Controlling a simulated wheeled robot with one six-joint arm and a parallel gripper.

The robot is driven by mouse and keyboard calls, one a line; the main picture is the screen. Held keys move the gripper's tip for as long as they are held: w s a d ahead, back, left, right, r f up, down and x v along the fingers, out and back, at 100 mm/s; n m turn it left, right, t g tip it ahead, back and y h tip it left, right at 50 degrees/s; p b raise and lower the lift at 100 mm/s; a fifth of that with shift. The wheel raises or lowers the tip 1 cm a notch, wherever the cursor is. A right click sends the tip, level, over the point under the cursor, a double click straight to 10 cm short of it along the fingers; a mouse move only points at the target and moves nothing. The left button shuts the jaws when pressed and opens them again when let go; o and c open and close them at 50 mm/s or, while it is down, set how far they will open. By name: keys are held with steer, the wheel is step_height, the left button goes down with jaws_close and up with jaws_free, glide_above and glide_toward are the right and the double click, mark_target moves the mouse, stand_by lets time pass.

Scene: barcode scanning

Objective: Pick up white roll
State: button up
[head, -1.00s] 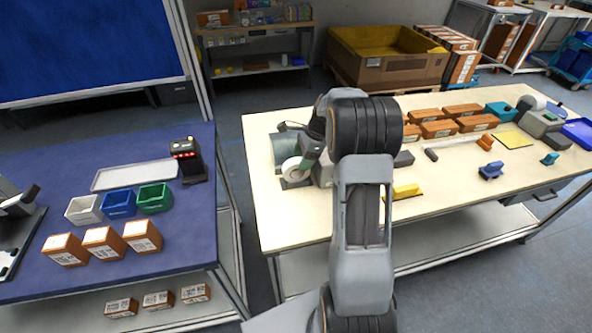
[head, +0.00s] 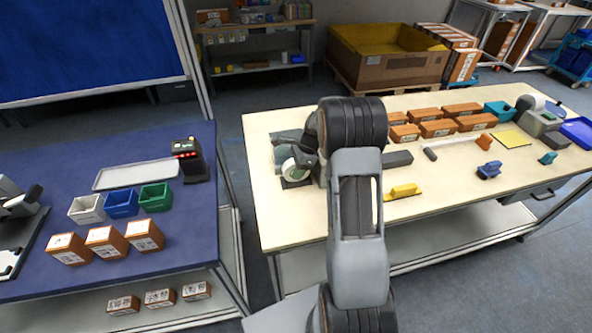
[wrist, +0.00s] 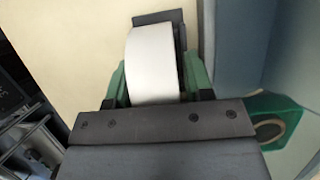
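The white roll (head: 288,168) is at the left end of the cream table, by a dark holder (head: 296,184). In the wrist view the white roll (wrist: 154,66) stands out pale between the two green fingers of my gripper (wrist: 156,86), one on each side. The fingers look spread, and I see no clear grip on the roll. In the head view my gripper (head: 298,160) is right at the roll, partly hidden by my arm. A dark block (wrist: 160,17) shows behind the roll in the wrist view.
A grey device (head: 287,137) lies just behind the roll. A yellow block (head: 404,190), a dark grey bar (head: 397,159) and several brown boxes (head: 438,128) are to the right. The blue table (head: 190,235) stands left across a gap.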

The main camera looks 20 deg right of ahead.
steer(key=c, duration=0.7)
